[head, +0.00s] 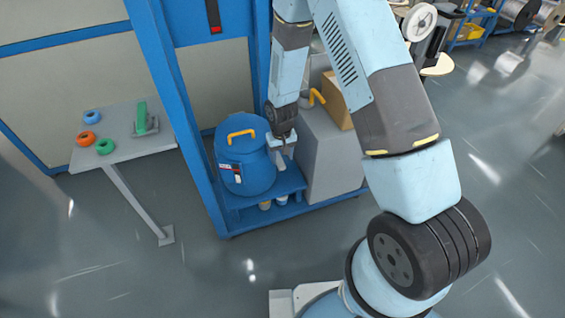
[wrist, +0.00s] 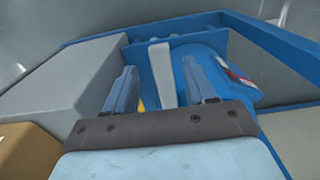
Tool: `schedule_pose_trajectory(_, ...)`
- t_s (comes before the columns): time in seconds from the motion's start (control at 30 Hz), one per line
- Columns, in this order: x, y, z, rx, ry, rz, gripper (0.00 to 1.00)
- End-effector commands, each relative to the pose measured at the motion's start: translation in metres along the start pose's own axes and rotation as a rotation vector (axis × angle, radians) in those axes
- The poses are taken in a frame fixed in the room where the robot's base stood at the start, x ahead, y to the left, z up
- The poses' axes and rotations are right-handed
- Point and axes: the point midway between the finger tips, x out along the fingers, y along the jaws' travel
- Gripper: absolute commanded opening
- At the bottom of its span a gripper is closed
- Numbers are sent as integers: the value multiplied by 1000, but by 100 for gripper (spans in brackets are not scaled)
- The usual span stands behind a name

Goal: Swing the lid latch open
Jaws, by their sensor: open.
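A blue drum (head: 245,172) with a domed lid and a yellow handle (head: 241,133) stands on a blue shelf. It also shows in the wrist view (wrist: 235,92). My gripper (head: 284,155) is at the right side of the drum, pointing down. In the wrist view my gripper (wrist: 160,80) is open, with one finger on each side of a light grey flat bar, which looks like the lid latch (wrist: 160,62). I see gaps beside the bar, so the fingers do not appear closed on it. The bar's lower end is hidden behind my gripper.
A grey cabinet (head: 328,160) stands close to the right of the drum, with a cardboard box (head: 337,98) on it. A blue frame post (head: 190,130) rises at the drum's left. A small table (head: 120,145) with coloured rings is further left. The floor in front is clear.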

Motion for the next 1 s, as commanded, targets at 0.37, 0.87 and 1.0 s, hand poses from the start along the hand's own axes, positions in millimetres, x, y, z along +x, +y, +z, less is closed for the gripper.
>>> schedule_pose_trajectory(0.37, 37, 0, 0, 0, 0, 0, 55)
schedule_pose_trajectory(0.87, 39, 0, 0, -1, 0, 0, 42)
schedule_pose_trajectory(1.0, 39, 0, 0, -1, 0, 0, 28)
